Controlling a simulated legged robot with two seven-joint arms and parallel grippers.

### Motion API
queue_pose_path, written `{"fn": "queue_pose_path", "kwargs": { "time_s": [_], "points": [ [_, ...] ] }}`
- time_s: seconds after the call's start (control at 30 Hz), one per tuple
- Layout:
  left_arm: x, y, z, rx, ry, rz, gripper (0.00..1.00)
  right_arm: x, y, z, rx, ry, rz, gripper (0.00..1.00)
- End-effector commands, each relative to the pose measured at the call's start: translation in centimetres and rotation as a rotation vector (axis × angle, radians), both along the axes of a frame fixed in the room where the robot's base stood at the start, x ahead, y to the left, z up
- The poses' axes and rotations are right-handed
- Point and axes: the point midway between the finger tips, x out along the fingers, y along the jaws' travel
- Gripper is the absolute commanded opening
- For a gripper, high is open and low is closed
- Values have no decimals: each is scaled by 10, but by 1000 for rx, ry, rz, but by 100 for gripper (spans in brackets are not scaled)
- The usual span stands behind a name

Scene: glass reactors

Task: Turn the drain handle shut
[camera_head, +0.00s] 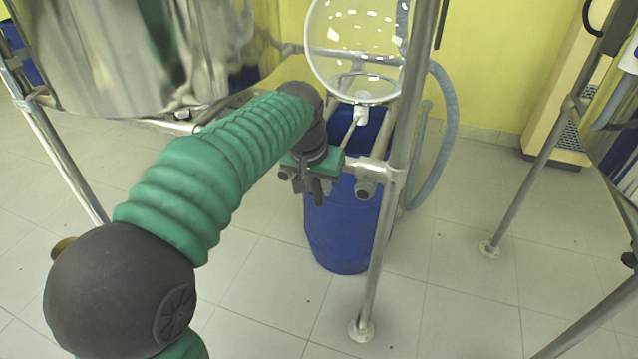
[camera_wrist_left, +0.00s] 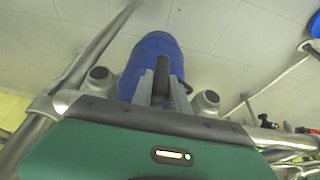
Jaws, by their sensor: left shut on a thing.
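My left arm reaches in from the left in the head view, its left gripper (camera_head: 312,187) at the metal frame in front of the blue drum. In the left wrist view, the gripper (camera_wrist_left: 162,92) is shut on a dark upright bar, which looks like the drain handle (camera_wrist_left: 161,76). Grey fingers stand on either side of it. In the head view my wrist and gripper hide most of the handle, so its angle is hard to tell there. A glass vessel (camera_head: 357,50) with a white outlet (camera_head: 361,114) hangs above the drum. My right gripper is not in view.
The blue drum (camera_head: 345,235) stands on the tiled floor below the gripper. A steel post (camera_head: 385,240) rises just right of it. A grey hose (camera_head: 447,130) curves behind. A large shiny vessel (camera_head: 140,50) fills the upper left. Floor right of the post is mostly clear.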

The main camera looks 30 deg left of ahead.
Motion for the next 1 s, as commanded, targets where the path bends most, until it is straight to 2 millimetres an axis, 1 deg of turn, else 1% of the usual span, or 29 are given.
{"fn": "queue_pose_path", "kwargs": {
  "time_s": [0.27, 0.47, 0.73, 1.0],
  "points": [
    [0, -1, 1, 12, 3, -1, 0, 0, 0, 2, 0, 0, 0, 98],
    [1, -3, 3, 79, 19, -4, 0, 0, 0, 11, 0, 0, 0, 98],
    [2, -8, 2, 271, 65, -8, 0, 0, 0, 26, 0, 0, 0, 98],
    [3, -13, -4, 519, 124, -7, 0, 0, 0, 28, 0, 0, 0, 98]
  ]
}}
